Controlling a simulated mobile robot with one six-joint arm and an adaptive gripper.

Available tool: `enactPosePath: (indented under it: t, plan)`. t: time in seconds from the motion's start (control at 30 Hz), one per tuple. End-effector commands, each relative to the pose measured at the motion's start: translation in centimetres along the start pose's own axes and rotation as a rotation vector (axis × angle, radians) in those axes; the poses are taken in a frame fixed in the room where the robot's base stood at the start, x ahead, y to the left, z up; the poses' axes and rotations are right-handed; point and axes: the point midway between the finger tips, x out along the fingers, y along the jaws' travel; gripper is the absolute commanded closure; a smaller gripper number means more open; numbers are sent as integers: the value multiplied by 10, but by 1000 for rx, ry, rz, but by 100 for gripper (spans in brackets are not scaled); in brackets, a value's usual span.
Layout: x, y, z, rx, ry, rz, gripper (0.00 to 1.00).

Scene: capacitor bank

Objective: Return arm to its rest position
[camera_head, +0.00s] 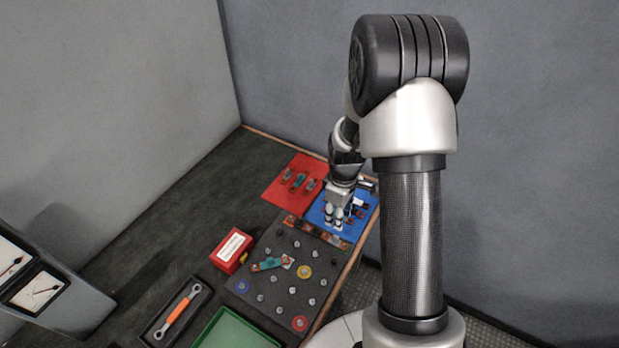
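My arm rises from the lower right and bends over toward the far end of the workbench. My gripper (336,217) points down over the blue mat (318,218). Its fingers look spread apart, but they are small here and I cannot tell whether anything is between them. Small dark and red parts (357,210) lie on the blue mat just right of the gripper. The gripper and wrist hide part of the mat. I cannot tell whether the fingertips touch it.
A red mat (276,189) holds several small parts. A dark board (249,289) carries pegs, coloured rings and a teal part (268,265). A red box (231,249), an orange-handled wrench (178,311), a green tray (233,332) and gauges (37,291) stand nearer. Walls close the back.

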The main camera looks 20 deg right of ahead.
Motion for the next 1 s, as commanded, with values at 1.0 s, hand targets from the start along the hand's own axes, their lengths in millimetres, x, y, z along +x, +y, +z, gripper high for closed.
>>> enactPosePath:
  t: [1.0]
  plan:
    - [-264,-152,30,467,265,149,68]
